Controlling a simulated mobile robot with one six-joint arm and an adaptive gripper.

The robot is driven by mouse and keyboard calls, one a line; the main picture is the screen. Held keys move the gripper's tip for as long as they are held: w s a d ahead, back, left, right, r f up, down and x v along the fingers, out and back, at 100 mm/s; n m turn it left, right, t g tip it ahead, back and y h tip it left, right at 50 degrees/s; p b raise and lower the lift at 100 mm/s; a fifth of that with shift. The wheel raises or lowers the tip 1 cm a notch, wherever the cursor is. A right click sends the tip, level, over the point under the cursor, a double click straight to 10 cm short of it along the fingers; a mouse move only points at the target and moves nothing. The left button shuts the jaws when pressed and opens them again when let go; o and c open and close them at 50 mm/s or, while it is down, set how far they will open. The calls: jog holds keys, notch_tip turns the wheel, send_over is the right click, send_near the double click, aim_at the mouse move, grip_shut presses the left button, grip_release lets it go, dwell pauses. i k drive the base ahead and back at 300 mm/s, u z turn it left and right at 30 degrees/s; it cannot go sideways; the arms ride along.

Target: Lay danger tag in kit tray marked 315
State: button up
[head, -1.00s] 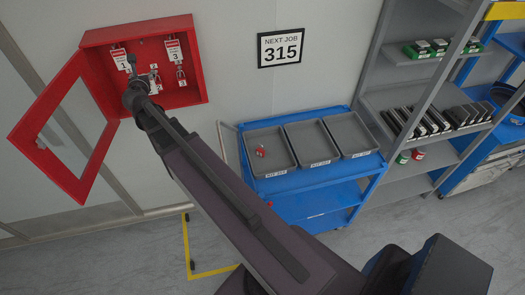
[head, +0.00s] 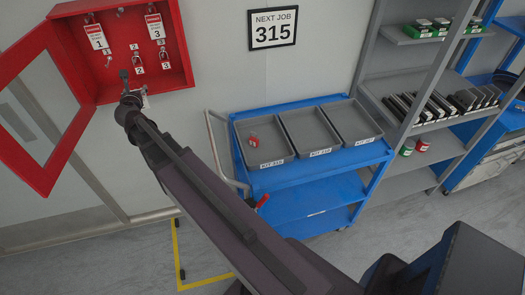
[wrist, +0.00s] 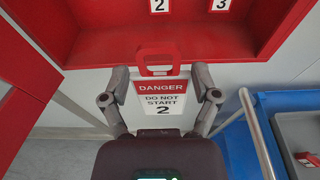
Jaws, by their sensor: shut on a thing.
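My gripper (wrist: 160,82) is shut on a white danger tag with a red band (wrist: 162,98), which reads "DANGER DO NOT START 2". The tag has a red loop on top and hangs upright between the fingers. Three grey kit trays lie side by side on the blue cart: left (head: 238,141), middle (head: 291,135) and right (head: 340,127). Their labels are too small to read surely. A small red item (head: 253,139) lies in the left tray.
The open red cabinet (head: 140,93) holds other tags and red padlocks; its glazed door (head: 20,55) swings out to the left. A wall sign (head: 273,30) reads "NEXT JOB 315". The cart's handle rail (head: 212,150) stands at its left. Grey shelves (head: 440,125) stand right.

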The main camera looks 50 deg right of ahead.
aim_at(271, 142)
jog(key=z, duration=0.1)
jog(key=k, duration=1.15)
jog(key=z, duration=0.5)
